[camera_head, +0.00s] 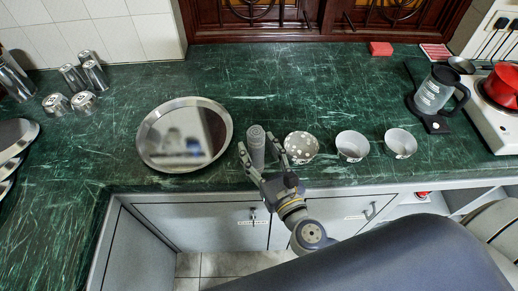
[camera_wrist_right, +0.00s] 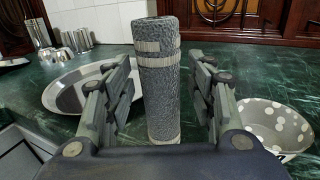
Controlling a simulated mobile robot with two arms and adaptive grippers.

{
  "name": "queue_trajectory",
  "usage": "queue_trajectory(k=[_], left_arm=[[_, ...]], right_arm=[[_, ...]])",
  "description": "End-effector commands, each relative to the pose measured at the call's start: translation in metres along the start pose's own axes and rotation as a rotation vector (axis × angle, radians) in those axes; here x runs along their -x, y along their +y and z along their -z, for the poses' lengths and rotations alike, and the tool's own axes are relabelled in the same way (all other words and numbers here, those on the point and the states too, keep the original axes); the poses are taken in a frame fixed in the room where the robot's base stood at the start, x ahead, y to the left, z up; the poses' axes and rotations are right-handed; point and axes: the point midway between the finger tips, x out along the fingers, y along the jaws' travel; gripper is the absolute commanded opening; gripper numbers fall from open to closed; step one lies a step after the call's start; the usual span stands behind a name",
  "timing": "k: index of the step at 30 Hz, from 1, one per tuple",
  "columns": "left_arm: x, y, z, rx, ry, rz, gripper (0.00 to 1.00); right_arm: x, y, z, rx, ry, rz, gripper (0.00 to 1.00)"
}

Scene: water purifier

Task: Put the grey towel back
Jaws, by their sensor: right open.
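The grey towel (camera_head: 256,148) is a rolled cylinder standing upright on the green counter, between the round metal tray and a polka-dot bowl. In the right wrist view the towel (camera_wrist_right: 157,80) has a rough grey texture with pale bands near its top and bottom. My right gripper (camera_head: 259,146) is open at the counter's front edge, with one finger on each side of the towel. In the right wrist view gaps show between the towel and both fingers (camera_wrist_right: 158,95). My left gripper is not in view.
The metal tray (camera_head: 148,148) lies left of the towel. The polka-dot bowl (camera_head: 301,147) is close on its right, then two more bowls (camera_head: 352,146) (camera_head: 400,143). Steel cups (camera_head: 94,75) stand at the back left. A kettle (camera_head: 436,92) stands at the right. The counter behind the towel is clear.

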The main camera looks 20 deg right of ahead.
Motion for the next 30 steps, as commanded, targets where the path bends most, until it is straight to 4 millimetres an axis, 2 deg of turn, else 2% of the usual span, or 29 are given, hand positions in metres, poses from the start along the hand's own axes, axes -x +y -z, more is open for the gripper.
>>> queue_trajectory(k=[6, 8, 21, 25, 30], left_arm=[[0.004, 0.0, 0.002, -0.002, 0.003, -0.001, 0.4], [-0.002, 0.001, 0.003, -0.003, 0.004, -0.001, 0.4], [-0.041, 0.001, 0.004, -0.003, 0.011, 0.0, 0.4], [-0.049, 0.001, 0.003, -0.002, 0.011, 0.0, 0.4], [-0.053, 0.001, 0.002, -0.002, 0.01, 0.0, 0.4]], right_arm=[[0.0, 0.0, -0.005, 0.0, 0.0, 0.0, 0.51], [0.006, 0.0, 0.0, 0.0, 0.003, 0.0, 0.51], [0.087, 0.0, 0.003, 0.001, 0.003, -0.001, 0.51], [0.105, 0.0, 0.002, 0.002, 0.002, -0.002, 0.51], [0.117, 0.0, -0.001, 0.0, 0.0, -0.001, 0.51]])
